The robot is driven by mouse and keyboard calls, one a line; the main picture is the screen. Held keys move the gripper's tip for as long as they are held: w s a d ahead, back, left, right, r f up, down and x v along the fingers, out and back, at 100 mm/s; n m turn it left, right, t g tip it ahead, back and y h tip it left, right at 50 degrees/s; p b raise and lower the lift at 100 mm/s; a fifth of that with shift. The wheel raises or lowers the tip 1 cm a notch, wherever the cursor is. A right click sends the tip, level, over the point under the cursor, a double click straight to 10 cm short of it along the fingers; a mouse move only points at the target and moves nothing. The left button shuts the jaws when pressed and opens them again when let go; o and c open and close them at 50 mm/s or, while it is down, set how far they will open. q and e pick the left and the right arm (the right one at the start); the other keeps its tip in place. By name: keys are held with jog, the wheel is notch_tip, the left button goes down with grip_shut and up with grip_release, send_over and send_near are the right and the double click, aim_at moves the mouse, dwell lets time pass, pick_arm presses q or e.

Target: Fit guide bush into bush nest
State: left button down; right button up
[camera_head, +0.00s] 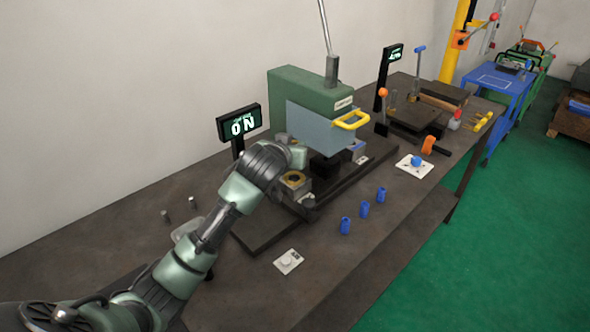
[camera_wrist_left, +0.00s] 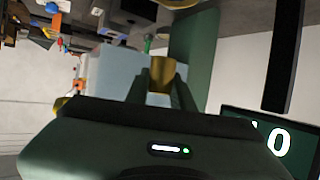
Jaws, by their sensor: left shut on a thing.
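My left gripper (camera_wrist_left: 163,88) is shut on a brass-coloured piece, which looks like the guide bush (camera_wrist_left: 161,73), between its two dark fingers in the left wrist view. In the head view my left arm reaches to the front left of the green machine, and its wrist hides the fingers and the held piece. A grey block with a brass-coloured ring on top, which may be the bush nest (camera_head: 295,180), sits just below and beside my wrist. I cannot tell whether the held piece touches anything. My right gripper is in neither view.
The green machine (camera_head: 300,92) has a blue-grey guard with a yellow handle (camera_head: 351,120). Several blue cylinders (camera_head: 364,209) stand on the bench right of the dark base. A white plate (camera_head: 288,262) lies in front; bench around it is clear.

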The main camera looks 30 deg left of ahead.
aim_at(294, 181)
pick_arm(q)
notch_tip(294, 181, down, 4)
jog(key=shift+r, duration=0.1)
notch_tip(294, 181, down, 4)
jog(key=shift+f, duration=0.25)
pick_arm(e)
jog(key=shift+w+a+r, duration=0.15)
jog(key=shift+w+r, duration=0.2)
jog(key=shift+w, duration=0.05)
